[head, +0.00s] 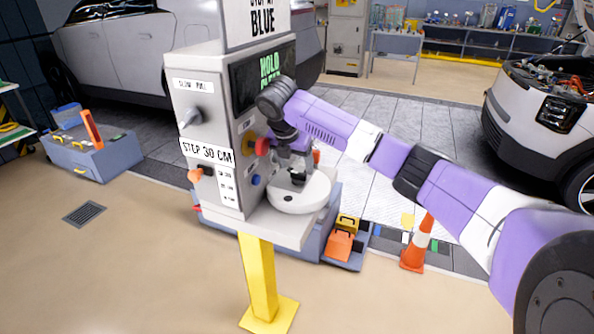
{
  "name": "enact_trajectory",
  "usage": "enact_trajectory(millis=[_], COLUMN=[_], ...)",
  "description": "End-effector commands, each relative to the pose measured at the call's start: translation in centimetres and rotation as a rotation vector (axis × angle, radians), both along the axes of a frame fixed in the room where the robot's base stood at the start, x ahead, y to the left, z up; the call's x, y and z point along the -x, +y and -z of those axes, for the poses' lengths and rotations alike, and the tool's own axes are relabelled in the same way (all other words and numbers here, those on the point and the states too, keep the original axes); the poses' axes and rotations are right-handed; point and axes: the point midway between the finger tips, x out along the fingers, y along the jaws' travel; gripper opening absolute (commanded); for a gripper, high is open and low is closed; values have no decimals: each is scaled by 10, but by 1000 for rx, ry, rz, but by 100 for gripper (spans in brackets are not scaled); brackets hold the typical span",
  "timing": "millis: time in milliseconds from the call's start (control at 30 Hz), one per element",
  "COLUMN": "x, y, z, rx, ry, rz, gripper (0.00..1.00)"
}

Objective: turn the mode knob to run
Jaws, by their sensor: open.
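The grey fill machine (215,130) stands on a yellow post. Its left face has a grey knob (190,117) under a label that seems to read "SLOW FULL", and a small orange knob (196,175) under the "STEP 30 CM" label. A red round knob (262,147) and a blue button (256,180) are on the face with the screen. I cannot tell which one is the mode knob, and no "run" mark is readable. My gripper (297,180) is open, pointing down just above a white round plate (305,199), right of the red knob. My wrist partly hides that face.
The green-lettered screen (264,75) is partly covered by my wrist. Orange and yellow bins (340,244) and a traffic cone (417,246) stand on the right. A blue-grey tool cart (92,158) is at left. The floor in front is clear.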

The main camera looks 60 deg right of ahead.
Motion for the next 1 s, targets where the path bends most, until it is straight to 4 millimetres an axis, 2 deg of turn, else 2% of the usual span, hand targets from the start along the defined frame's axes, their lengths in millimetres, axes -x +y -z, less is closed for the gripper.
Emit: enact_trajectory(millis=[100,300,667,1000], x=[0,0,-1,-1], y=[-7,-14,-15,-15], z=[17,34,37,37], rx=[-1,0,1,0], ry=[2,1,-1,0], rz=[2,1,0,0], gripper=[69,69,67,0])
